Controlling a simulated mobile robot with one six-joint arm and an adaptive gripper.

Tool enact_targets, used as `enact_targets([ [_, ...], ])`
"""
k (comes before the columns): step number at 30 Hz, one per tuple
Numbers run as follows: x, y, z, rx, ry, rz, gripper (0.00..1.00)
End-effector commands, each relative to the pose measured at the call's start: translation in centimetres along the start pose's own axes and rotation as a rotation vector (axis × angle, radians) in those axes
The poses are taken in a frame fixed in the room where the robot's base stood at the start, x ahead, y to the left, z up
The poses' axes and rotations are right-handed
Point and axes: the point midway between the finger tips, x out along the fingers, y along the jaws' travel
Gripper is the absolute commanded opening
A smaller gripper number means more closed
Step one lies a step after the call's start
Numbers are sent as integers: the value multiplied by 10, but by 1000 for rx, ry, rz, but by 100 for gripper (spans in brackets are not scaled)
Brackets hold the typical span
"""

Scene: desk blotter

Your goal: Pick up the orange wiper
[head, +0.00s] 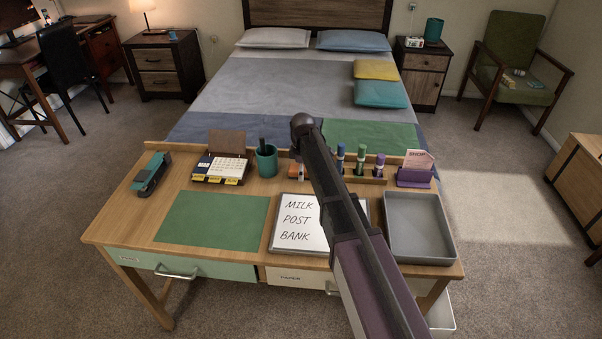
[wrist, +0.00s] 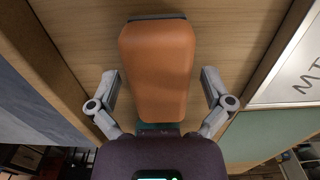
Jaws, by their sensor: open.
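The orange wiper (wrist: 157,70) fills the middle of the wrist view, a rounded orange block with a dark strip at its far end. It lies on the wooden desk, with a wooden ledge alongside. My gripper (wrist: 160,76) is open, with one finger on each side of the wiper and a visible gap on both sides. The wiper's near end is partly hidden by my gripper's body. In the head view, a small orange part of the wiper (head: 297,171) shows left of my arm, which hides the rest. My fingers are not clear there.
The whiteboard (head: 290,235) with writing lies in front, beside a green blotter (head: 212,220). A pen holder rail with markers (head: 340,158) and a grey tray (head: 418,228) are to the right. A teal cup (head: 266,162) stands left of the wiper.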

Motion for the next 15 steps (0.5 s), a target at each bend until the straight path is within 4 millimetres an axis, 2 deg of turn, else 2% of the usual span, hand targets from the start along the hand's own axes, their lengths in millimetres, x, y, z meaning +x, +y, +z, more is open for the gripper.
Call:
enact_targets([
  [9,0,0,0,0,0,0,100],
  [15,0,0,0,0,0,0,41],
])
